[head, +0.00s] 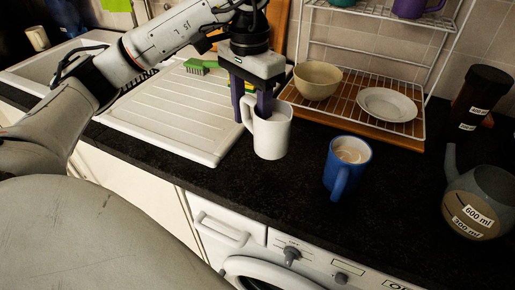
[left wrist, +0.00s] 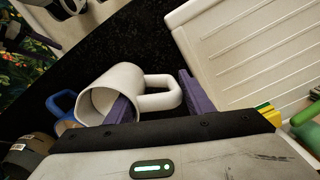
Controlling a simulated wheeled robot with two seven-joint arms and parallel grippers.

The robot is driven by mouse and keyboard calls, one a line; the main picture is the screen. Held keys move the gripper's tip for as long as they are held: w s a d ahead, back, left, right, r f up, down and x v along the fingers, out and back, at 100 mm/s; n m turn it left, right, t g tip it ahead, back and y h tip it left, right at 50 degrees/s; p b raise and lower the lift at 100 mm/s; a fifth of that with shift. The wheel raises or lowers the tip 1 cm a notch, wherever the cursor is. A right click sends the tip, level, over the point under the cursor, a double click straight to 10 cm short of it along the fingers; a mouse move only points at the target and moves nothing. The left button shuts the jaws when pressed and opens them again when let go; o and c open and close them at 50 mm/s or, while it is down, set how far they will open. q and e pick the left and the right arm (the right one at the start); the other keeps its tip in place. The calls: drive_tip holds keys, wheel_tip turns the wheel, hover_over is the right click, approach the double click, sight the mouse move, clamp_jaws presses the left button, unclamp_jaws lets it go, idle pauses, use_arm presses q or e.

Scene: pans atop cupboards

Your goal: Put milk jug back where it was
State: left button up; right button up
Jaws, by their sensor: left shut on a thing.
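The white milk jug (head: 272,138) is in my left gripper (head: 252,108), over the dark worktop by the drainer's right edge. It looks upright in the head view. Its handle is toward the left. In the left wrist view the jug (left wrist: 107,88) shows its open mouth. One purple finger of my left gripper (left wrist: 160,102) overlaps the mouth and the other is beyond the handle, so the grip spans the handle side. I cannot tell whether the base touches the worktop.
A blue mug (head: 346,165) with a pale drink stands close right of the jug. A wire rack (head: 408,125) behind holds a bowl (head: 317,80) and a plate (head: 387,104). A grey measuring jug (head: 482,200) and dark canister (head: 478,95) stand right. The white drainer (head: 165,125) is left.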

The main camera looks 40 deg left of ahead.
use_arm(q)
wheel_tip(320, 180, down, 5)
drive_tip(key=shift+f, duration=0.2)
drive_tip(key=shift+f, duration=0.1)
drive_tip(key=shift+f, duration=0.15)
drive_tip(key=o, duration=1.3)
